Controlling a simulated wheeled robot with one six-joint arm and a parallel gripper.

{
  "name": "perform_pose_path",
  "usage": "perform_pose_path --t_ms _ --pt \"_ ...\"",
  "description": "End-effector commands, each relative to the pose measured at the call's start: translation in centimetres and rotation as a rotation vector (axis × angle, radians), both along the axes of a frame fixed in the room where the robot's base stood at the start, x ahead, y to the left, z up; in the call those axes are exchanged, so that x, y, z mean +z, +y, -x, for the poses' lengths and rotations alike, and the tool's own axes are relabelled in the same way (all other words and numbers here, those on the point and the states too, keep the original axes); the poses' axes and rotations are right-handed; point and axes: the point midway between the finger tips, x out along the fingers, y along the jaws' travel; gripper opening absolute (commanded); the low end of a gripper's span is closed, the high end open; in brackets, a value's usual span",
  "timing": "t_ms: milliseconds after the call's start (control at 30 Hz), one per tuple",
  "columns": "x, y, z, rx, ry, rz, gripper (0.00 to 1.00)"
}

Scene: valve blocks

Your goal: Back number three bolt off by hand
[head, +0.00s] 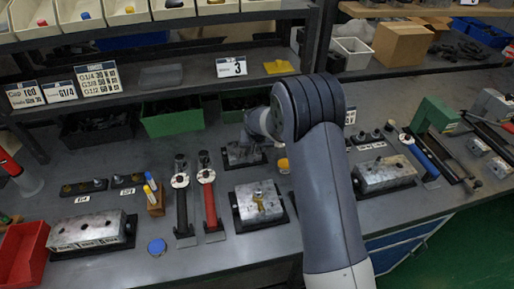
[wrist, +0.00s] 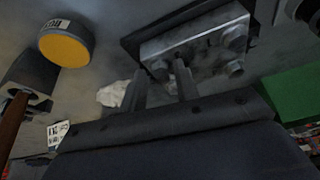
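A metal valve block (head: 240,155) sits on a dark base at the back of the bench, partly hidden by my arm. In the wrist view the block (wrist: 198,42) shows tilted, with several round bolt heads along its near side. One bolt (wrist: 159,71) shows between the tips of my gripper (wrist: 158,78). The two dark fingers stand apart, one on each side of that bolt's line; I cannot tell whether either touches it. I cannot read a number on the bolt. A sign with "3" (head: 231,66) stands on the shelf above the block.
Another block with a brass fitting (head: 258,203) sits nearer, left of my arm. A block stands at right (head: 385,175), one at left (head: 90,232). Red-handled (head: 210,205) and black-handled tools (head: 182,208) lie left of centre. A green bin (head: 172,122) is behind.

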Motion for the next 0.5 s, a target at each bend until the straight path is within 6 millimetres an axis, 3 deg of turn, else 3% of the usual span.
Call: perform_pose_path --t_ms 500 --pt "-0.02 0.08 0.03 -0.061 0.000 -0.001 0.30"
